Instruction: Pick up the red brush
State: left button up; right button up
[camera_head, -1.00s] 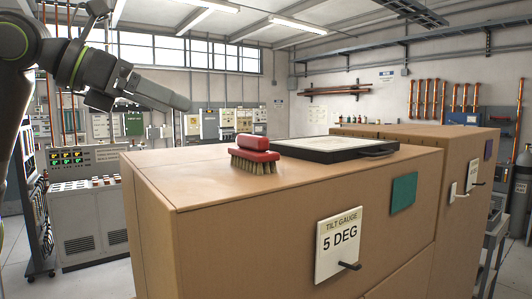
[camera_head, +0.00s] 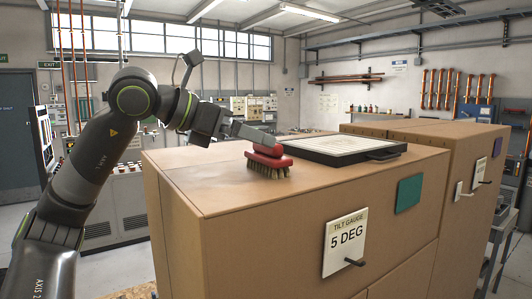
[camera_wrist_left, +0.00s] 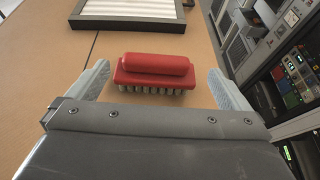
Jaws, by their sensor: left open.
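The red brush (camera_head: 268,161) stands bristles down on top of the brown cabinet (camera_head: 215,190), near its left part. It has a rounded red handle over a red base with pale bristles. It also shows in the left wrist view (camera_wrist_left: 153,72). My left gripper (camera_head: 254,134) is beside the brush in the head view, reaching in from the left. In the wrist view the left gripper (camera_wrist_left: 157,85) is open, with one pale finger on each side of the brush. No contact between fingers and brush is clear. My right gripper is not in view.
A black-framed tray with a pale panel (camera_head: 343,148) lies behind and right of the brush, its handle facing right. A second brown cabinet (camera_head: 455,165) stands to the right. The cabinet top in front of the brush is clear. A "5 DEG" tilt gauge plate (camera_head: 345,243) is on the cabinet front.

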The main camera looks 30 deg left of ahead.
aim_at(261, 155)
pick_arm(q)
jog(key=p+x, duration=0.2)
jog(key=x, duration=0.1)
jog(key=shift+w+a, duration=0.1)
jog(key=shift+w, duration=0.35)
jog(key=shift+w+f, duration=0.15)
jog(key=shift+w, duration=0.1)
jog(key=shift+s+f, duration=0.1)
jog(key=c, duration=0.9)
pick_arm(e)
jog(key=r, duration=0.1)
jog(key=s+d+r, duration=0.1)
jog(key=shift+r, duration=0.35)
pick_arm(q)
jog(key=shift+c, duration=0.2)
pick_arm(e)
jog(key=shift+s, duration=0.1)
